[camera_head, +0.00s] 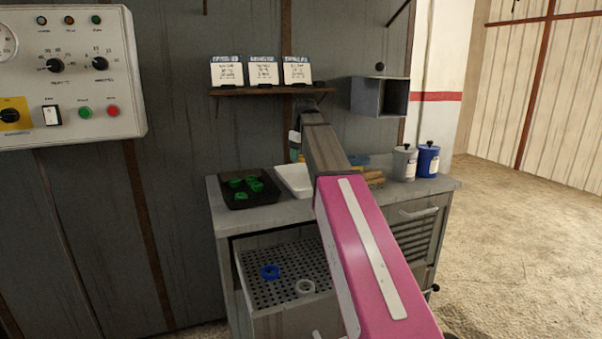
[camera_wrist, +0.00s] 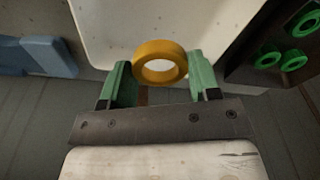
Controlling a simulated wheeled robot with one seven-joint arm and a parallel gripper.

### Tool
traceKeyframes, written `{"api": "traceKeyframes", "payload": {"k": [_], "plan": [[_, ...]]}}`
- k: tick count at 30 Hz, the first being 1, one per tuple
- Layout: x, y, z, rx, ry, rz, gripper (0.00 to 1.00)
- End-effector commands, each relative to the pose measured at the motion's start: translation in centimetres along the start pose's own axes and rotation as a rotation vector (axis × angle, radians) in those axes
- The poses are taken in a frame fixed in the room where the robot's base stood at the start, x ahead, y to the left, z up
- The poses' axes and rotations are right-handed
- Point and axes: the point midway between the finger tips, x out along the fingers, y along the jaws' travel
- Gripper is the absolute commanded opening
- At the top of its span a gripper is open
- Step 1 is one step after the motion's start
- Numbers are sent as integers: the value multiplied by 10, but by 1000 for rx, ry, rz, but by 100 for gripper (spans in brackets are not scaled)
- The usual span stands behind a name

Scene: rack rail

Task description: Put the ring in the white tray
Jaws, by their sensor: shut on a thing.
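In the wrist view, a yellow-orange ring (camera_wrist: 160,63) sits between the green fingers of my gripper (camera_wrist: 161,72), which is shut on it. The white tray (camera_wrist: 105,25) lies behind the ring and fills much of the upper part of that view. The ring overlaps the tray's near edge in the picture; its height above the tray is hard to tell. In the head view, the white tray (camera_head: 293,181) is on the workbench, partly covered by my pink and grey arm. My fingers are mostly hidden there.
A black tray (camera_head: 237,197) with several green rings (camera_wrist: 303,22) stands beside the white tray. A blue object (camera_wrist: 45,55) is on its other side. Grey and blue canisters (camera_head: 428,161) stand at the bench's right. Below, an open perforated drawer (camera_head: 283,288) holds blue and pale rings.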

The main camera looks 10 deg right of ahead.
Motion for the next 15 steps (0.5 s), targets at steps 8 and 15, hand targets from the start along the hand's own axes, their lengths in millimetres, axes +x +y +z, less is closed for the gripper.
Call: {"api": "traceKeyframes", "payload": {"k": [8,15], "plan": [[28,-2,8,0,-2,-1,33],[53,-3,12,0,-3,-2,33]]}}
